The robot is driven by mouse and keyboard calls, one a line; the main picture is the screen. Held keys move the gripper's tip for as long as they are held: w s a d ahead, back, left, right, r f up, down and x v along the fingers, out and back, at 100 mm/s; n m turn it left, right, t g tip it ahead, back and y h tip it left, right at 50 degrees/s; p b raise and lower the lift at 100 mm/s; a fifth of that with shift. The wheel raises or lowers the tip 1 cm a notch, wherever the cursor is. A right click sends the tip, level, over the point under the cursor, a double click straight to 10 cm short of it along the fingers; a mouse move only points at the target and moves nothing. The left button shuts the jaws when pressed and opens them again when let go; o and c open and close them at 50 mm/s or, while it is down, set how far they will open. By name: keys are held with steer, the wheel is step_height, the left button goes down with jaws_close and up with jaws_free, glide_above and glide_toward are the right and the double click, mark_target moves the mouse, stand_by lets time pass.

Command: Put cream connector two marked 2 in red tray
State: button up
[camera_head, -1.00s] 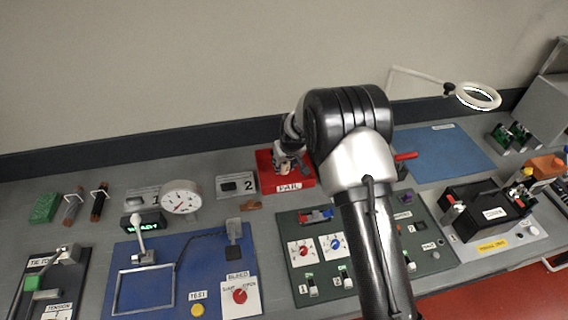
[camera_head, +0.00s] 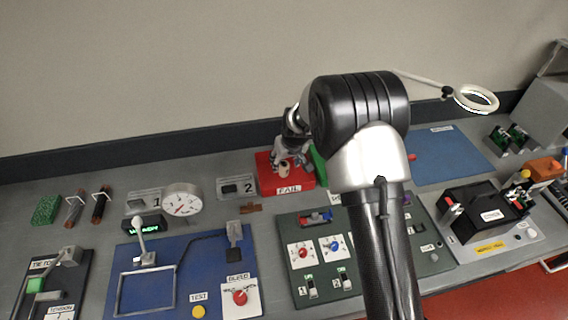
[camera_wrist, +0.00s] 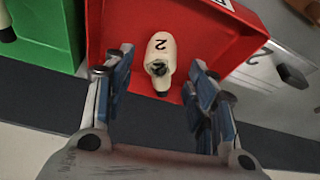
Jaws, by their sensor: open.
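The cream connector marked 2 (camera_wrist: 161,55) lies in the red tray (camera_wrist: 190,12) in the wrist view, its dark end towards my gripper. In the head view the red tray (camera_head: 264,172), labelled FAIL, stands at the back of the bench, and a small cream part of the connector (camera_head: 284,166) shows below my gripper. My gripper (camera_wrist: 158,70) is open, its two blue-padded fingers on either side of the connector and apart from it. In the head view my gripper (camera_head: 291,158) is over the tray and small.
A green tray (camera_wrist: 45,35) stands beside the red one, also partly visible in the head view (camera_head: 320,165) behind my arm. A plate marked 2 (camera_head: 237,187) is left of the red tray. A round gauge (camera_head: 182,200) and blue board (camera_head: 185,270) lie further left and in front.

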steer(key=s+d+r+m+p, duration=0.1)
steer(key=s+d+r, duration=0.3)
steer(key=s+r, duration=0.7)
steer(key=s+d+r+m, duration=0.1)
steer(key=s+d+r, duration=0.3)
steer(key=s+r, duration=0.7)
steer(key=s+d+r+m, duration=0.1)
steer(key=s+d+r, duration=0.1)
steer(key=s, duration=0.7)
steer(key=s+d+r+m+h, duration=0.1)
steer(key=s+d+r, duration=0.2)
steer(key=s, duration=0.7)
steer(key=shift+s+d, duration=0.15)
steer(key=shift+f+b, duration=0.9)
